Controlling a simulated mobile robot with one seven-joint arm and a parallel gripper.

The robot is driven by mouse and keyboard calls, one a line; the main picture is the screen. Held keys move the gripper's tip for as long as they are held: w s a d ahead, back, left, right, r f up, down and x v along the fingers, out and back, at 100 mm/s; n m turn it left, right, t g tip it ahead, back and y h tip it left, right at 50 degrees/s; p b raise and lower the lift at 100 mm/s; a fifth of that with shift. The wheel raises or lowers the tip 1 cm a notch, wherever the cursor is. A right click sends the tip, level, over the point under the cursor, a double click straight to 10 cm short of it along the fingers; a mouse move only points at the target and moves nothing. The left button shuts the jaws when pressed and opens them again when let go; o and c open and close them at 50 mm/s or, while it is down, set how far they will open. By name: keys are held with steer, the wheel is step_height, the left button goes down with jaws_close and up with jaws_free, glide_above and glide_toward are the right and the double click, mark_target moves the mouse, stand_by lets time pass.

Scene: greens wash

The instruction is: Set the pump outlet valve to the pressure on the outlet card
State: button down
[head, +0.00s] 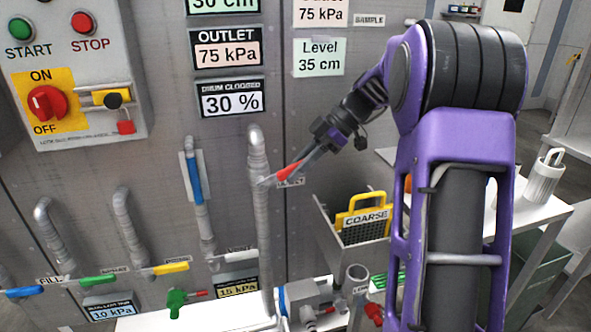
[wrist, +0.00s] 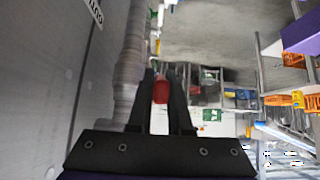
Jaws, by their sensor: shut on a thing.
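My gripper (head: 300,165) is shut on a red lever handle (head: 287,174) on the tall grey pipe. In the wrist view the red handle (wrist: 161,90) sits between the two dark fingers. The label (head: 290,184) below it is partly hidden and seems to end in "JECT". The outlet display (head: 227,53) reads "OUTLET 75 kPa". A pale card (head: 321,12) at the top also reads "75 kPa"; its heading is cut off. A grey pump-like unit (head: 304,297) with a blue ring stands at the bottom. I cannot tell which lever is the pump outlet valve.
Blue (head: 24,292), green (head: 97,281) and yellow (head: 171,268) levers line the panel at left. A vertical blue lever (head: 194,178) stands beside the tall pipe. The bin (head: 345,245) with a yellow COARSE screen is right of the pipe. A switch box (head: 75,70) hangs at upper left.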

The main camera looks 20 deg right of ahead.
steer(key=c, duration=0.8)
jaws_free()
steer(key=shift+c, duration=0.2)
steer(key=p+v, duration=0.2)
steer(key=v, duration=1)
steer(key=shift+a, duration=0.1)
